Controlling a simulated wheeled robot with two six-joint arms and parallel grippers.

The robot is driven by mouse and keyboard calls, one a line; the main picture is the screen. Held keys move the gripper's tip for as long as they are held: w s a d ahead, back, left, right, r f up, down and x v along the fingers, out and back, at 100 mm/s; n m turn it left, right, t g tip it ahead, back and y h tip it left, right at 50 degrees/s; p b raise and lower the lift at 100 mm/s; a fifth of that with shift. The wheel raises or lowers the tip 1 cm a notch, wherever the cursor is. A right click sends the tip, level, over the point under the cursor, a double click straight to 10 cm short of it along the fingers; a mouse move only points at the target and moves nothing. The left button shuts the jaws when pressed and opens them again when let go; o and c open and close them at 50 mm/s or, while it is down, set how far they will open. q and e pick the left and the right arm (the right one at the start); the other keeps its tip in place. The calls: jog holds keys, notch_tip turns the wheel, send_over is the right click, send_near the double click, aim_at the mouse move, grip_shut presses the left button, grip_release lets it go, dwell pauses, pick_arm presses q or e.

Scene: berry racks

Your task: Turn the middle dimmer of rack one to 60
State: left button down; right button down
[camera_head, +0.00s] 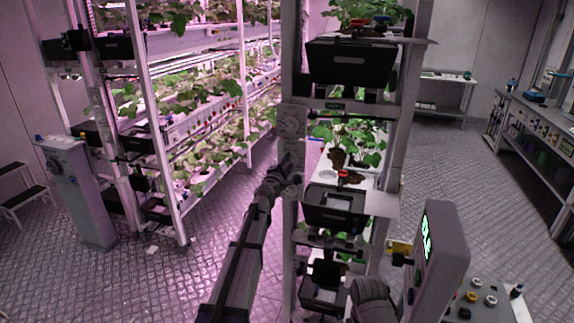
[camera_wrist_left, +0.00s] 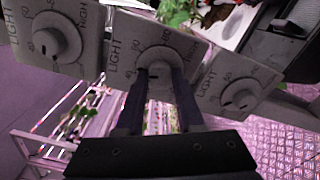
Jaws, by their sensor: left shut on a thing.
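The middle dimmer (camera_wrist_left: 160,76) is a grey round knob on a pale plate marked LIGHT and HIGH, with a number scale. My left gripper (camera_wrist_left: 158,84) is shut on this knob, one dark finger on each side in the left wrist view. The fingers hide part of its scale, and I cannot read its setting surely. Similar dimmers sit on either side, a left one (camera_wrist_left: 58,40) and a right one (camera_wrist_left: 240,97). In the head view my left gripper (camera_head: 289,170) reaches the front post (camera_head: 292,220) of the near rack.
The near rack holds black bins (camera_head: 348,64) and plant trays. A taller plant rack (camera_head: 160,120) stands to the left, beside a grey cabinet (camera_head: 75,190). A workbench (camera_head: 540,125) stands at the right. Open floor (camera_head: 445,165) lies between the rack and the bench.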

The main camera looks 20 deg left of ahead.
pick_arm(q)
jog(key=m, duration=0.4)
jog(key=shift+m, duration=1.9)
jog(key=shift+s+m, duration=0.1)
jog(key=shift+m, duration=0.2)
jog(key=c, duration=0.5)
grip_release()
jog(key=s, duration=0.7)
jog(key=shift+s+a, duration=0.1)
jog(key=shift+s, duration=0.25)
